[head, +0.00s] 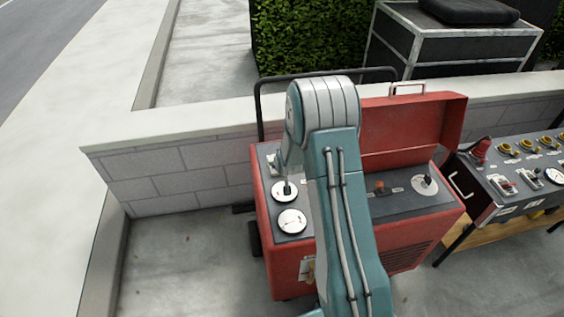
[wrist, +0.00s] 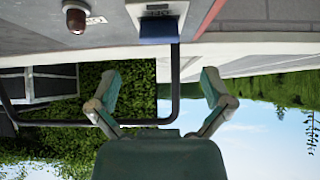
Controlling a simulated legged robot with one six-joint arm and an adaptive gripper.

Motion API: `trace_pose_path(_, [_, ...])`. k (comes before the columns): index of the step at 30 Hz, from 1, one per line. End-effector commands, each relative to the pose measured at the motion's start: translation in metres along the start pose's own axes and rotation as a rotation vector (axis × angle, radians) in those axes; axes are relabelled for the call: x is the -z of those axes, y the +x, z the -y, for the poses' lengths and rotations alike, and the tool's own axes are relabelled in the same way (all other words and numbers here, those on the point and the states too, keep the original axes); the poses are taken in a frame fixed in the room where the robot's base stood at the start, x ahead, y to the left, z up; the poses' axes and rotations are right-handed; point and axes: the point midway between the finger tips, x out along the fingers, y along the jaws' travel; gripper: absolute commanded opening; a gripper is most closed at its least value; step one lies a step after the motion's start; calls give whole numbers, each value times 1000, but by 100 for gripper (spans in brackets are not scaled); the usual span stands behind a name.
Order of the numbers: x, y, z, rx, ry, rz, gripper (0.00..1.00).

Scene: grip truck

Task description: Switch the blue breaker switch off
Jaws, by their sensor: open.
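The blue breaker switch (wrist: 158,29) shows at the top middle of the wrist view, which appears upside down. It sits in a pale plate on a grey panel (wrist: 222,22) with a red edge. My gripper (wrist: 160,76) is open and empty, its two fingers spread wide. In the picture the switch lies above the gap between the fingertips, apart from both. In the head view my arm covers the middle of the red machine (head: 284,262), and I cannot make out the blue switch or the fingertips clearly there.
A dark red knob or lamp (wrist: 76,18) is beside the switch. A black bar (wrist: 175,85) runs close to the fingers. The machine has gauges (head: 291,221) and a raised red lid (head: 437,120). A low wall (head: 165,180) stands behind; another control panel (head: 520,185) is at right.

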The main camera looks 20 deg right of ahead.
Motion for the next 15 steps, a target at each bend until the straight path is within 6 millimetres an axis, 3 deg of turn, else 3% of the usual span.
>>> trace_pose_path(6, [0,-33,0,0,0,1,100])
trace_pose_path(15, [-1,-44,0,0,0,2,100])
